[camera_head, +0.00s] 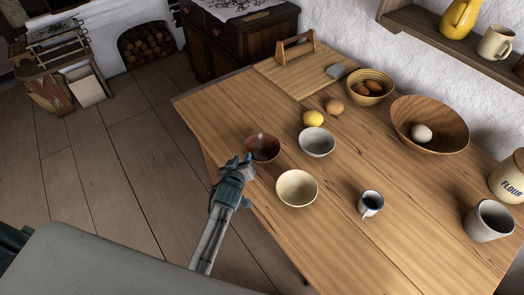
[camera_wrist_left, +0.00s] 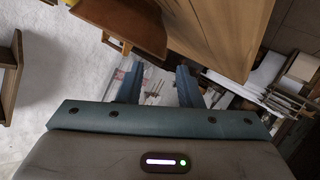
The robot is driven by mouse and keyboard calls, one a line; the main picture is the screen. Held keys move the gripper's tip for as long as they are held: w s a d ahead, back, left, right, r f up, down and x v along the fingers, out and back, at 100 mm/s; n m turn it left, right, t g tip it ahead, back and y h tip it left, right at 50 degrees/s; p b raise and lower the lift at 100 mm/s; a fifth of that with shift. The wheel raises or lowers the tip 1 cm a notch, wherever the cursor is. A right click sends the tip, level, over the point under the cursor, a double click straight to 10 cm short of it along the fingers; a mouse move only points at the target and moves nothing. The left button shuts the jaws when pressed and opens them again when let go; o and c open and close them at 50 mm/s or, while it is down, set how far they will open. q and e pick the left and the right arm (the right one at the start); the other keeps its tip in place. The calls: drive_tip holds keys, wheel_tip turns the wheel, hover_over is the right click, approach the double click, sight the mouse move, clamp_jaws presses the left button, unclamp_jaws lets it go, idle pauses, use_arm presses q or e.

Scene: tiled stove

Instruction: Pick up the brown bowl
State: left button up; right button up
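The brown bowl (camera_head: 262,148) is dark, glossy and upright near the left edge of the wooden table (camera_head: 225,105) in the head view. My left gripper (camera_head: 243,160) is just left of and below the bowl there; I cannot tell if they touch. In the left wrist view my gripper (camera_wrist_left: 158,78) shows two fingers spread apart with nothing clearly between them. My right gripper is in neither view.
A grey-white bowl (camera_head: 317,142) and a cream bowl (camera_head: 297,188) stand close to the right of the brown bowl. A lemon (camera_head: 313,118), an enamel mug (camera_head: 370,204) and a large wooden bowl (camera_head: 430,108) are farther off. Open floor lies left of the table.

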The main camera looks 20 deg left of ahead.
sight(245, 151)
use_arm(q)
drive_tip(key=x, duration=0.7)
drive_tip(key=shift+w+f, duration=0.1)
drive_tip(key=shift+w, duration=0.15)
drive_tip(key=shift+s, duration=0.1)
clamp_jaws()
